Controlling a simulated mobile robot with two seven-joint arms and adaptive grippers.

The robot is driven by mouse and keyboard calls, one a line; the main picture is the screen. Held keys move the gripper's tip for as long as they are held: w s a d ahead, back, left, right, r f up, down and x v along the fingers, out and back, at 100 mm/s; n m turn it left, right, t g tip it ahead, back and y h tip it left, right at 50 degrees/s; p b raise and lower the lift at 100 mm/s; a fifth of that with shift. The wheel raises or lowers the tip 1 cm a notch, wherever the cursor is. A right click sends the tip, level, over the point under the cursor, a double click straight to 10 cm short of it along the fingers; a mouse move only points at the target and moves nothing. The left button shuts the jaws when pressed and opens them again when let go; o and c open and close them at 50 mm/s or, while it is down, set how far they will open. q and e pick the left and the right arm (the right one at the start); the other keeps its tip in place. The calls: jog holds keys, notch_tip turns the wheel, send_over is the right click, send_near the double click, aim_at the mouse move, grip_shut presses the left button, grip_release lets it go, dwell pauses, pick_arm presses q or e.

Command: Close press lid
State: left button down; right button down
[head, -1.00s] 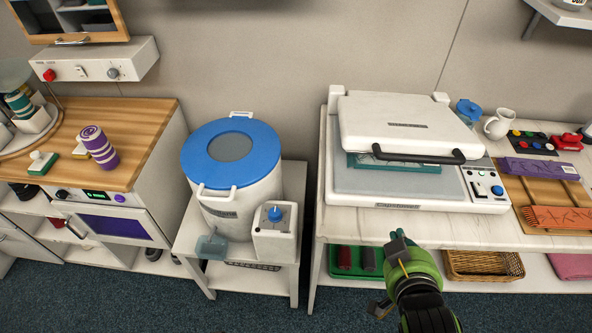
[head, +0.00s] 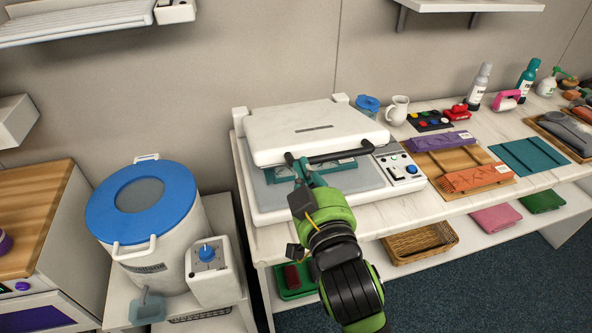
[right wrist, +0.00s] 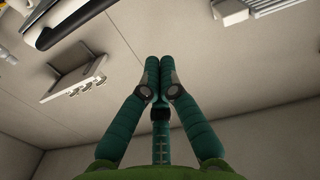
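The press has a white lid (head: 312,128) that stands raised and tilted above its grey lower plate (head: 362,178). A black handle bar (head: 340,156) runs along the lid's front edge. A teal flat piece (head: 338,168) shows under the lid. My right gripper (head: 298,164) is at the left part of the handle in the head view, overlapping it; I cannot tell whether it touches. In the right wrist view its teal fingers (right wrist: 159,70) are together with nothing seen between them. My left gripper is not in view.
The press's control panel (head: 399,168) is at its right. Purple (head: 438,141) and orange (head: 474,177) pieces lie farther right on the counter. A white drum with a blue lid (head: 140,200) stands left of the press. A wicker basket (head: 421,241) sits below.

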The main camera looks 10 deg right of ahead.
jog(key=w+f+p, duration=0.1)
jog(key=w+f, duration=0.3)
jog(key=w, duration=0.3)
jog(key=shift+d+p, duration=0.15)
jog(key=shift+p, duration=0.25)
notch_tip(320, 180, down, 12)
jog(key=s+t+b, duration=0.1)
jog(key=s+b, duration=0.1)
jog(key=b, duration=0.9)
jog(key=shift+b, duration=0.4)
